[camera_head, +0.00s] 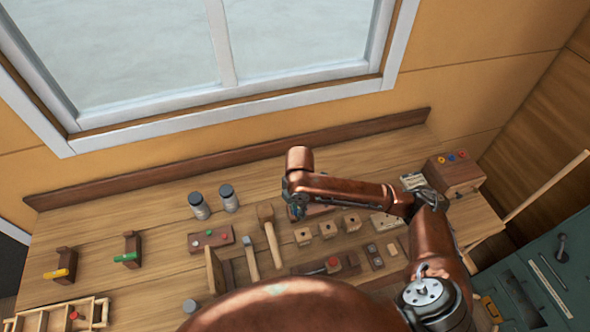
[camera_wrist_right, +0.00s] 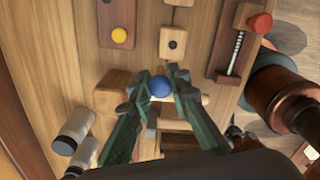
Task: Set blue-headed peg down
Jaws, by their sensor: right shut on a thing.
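The blue-headed peg (camera_wrist_right: 160,87) shows in the wrist view as a round blue head between my right fingertips. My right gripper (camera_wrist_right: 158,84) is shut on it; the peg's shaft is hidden. In the head view my right gripper (camera_head: 297,208) points down over the back middle of the wooden workbench (camera_head: 150,215), behind a row of light wooden blocks with holes (camera_head: 327,230). I cannot tell whether the peg touches anything below. My left gripper is not in view.
A mallet (camera_head: 267,226) lies left of the gripper. Two dark-lidded jars (camera_head: 229,197) stand farther left. A box with coloured knobs (camera_head: 456,172) is at right. Bare bench lies between the jars and the green-handled stand (camera_head: 130,251).

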